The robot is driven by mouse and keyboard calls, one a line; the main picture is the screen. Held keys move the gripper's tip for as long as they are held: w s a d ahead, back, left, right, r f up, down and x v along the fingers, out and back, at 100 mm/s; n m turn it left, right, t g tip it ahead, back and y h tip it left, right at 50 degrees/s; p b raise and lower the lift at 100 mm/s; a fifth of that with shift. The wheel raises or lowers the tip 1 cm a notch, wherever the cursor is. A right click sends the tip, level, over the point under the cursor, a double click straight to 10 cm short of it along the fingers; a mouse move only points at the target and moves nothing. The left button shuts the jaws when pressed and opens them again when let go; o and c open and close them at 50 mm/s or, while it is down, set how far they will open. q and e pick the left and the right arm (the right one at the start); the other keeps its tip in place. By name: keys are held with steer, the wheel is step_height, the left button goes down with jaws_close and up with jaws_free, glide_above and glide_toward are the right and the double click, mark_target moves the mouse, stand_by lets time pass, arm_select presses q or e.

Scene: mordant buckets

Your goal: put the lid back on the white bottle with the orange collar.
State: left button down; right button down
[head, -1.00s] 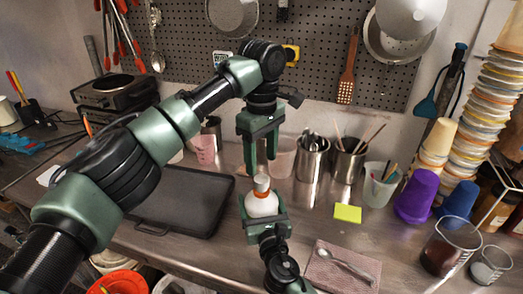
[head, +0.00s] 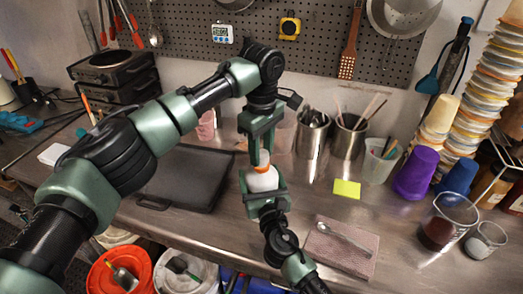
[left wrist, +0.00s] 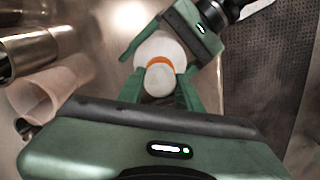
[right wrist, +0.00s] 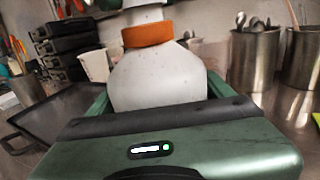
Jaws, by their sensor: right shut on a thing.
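The white bottle (head: 262,181) with an orange collar (head: 262,169) stands upright in my right gripper (head: 264,198), which is shut on its body. The collar and bottle also show large in the right wrist view (right wrist: 155,80). A pale round top, apparently the lid (left wrist: 159,79), sits above the collar, in line with the bottle. My left gripper (head: 262,150) points straight down over it. In the left wrist view its two fingers lie on either side of the pale top. I cannot tell whether they press on it.
A dark tray (head: 190,172) lies to the left on the metal bench. Steel utensil pots (head: 310,135) and a clear cup of pens (head: 378,160) stand behind. A yellow note (head: 347,189), a cloth (head: 340,255) with a spoon, and glass beakers (head: 440,232) are to the right.

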arm_select(q)
steer(key=m, duration=0.3)
steer(key=shift+m, duration=0.4)
steer(key=m, duration=0.3)
steer(key=shift+m, duration=0.4)
steer(key=m, duration=0.5)
steer(key=shift+f+m, duration=0.1)
steer(key=shift+m, duration=0.3)
steer(key=m, duration=1.5)
steer(key=c, duration=0.9)
jaws_free()
